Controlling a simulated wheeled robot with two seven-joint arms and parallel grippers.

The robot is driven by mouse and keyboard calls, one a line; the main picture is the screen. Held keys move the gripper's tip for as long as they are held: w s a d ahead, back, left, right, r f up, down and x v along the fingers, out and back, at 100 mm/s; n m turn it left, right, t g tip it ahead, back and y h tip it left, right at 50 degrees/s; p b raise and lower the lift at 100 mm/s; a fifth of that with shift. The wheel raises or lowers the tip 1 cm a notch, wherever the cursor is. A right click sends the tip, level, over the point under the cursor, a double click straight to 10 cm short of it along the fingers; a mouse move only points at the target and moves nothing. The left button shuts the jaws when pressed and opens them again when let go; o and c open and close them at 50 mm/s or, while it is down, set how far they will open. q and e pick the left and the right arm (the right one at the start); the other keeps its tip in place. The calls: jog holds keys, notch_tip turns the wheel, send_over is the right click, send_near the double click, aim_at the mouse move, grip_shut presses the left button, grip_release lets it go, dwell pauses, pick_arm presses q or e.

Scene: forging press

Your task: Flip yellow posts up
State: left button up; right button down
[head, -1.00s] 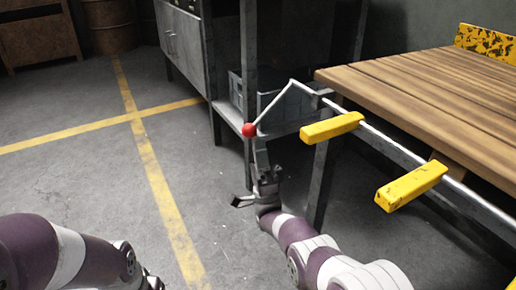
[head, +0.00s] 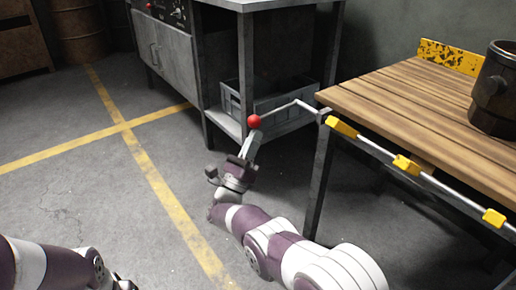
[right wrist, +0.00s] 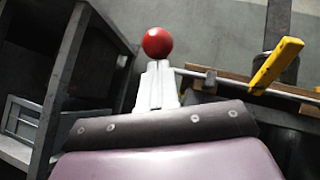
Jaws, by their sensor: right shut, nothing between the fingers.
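The yellow posts (head: 342,127), (head: 405,165), (head: 493,218) sit on a metal bar (head: 452,190) along the near edge of the wooden table (head: 410,98). They look short and foreshortened in the head view. In the right wrist view one yellow post (right wrist: 276,66) angles up from the bar. A bent crank (head: 285,106) at the bar's left end carries a red ball knob (head: 254,121), also in the right wrist view (right wrist: 157,43). My right gripper (head: 252,138) is shut and empty, its fingertips right at the ball's underside; exact contact is unclear. My left gripper is out of frame.
A grey metal cabinet (head: 172,50) and a shelf with a grey crate (head: 275,100) stand behind the crank. A dark metal mug-shaped vessel (head: 494,90) stands on the table. The floor to the left, with yellow lines (head: 160,190), is clear.

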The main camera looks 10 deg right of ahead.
jog(key=r+m+g+y+p, duration=0.1)
jog(key=r+g+p, duration=0.1)
jog(key=r, duration=0.2)
jog(key=r+m+g+y+p, duration=0.1)
jog(key=r+g+p, duration=0.1)
jog(key=r, duration=0.3)
jog(key=d+r+m+g+y+p, duration=0.1)
jog(key=r+g+y+p, duration=0.1)
jog(key=r+p, duration=0.1)
jog(key=shift+w+r+m+g, duration=0.15)
jog(key=shift+r+m+g, duration=0.15)
jog(key=shift+r, duration=0.6)
jog(key=shift+w+d+r+p, duration=0.1)
jog(key=shift+d+r+p, duration=0.15)
jog(key=shift+p, duration=0.05)
jog(key=shift+w+d+r, duration=0.2)
jog(key=shift+d+r, duration=0.25)
jog(key=shift+r, duration=0.3)
jog(key=shift+r, duration=0.15)
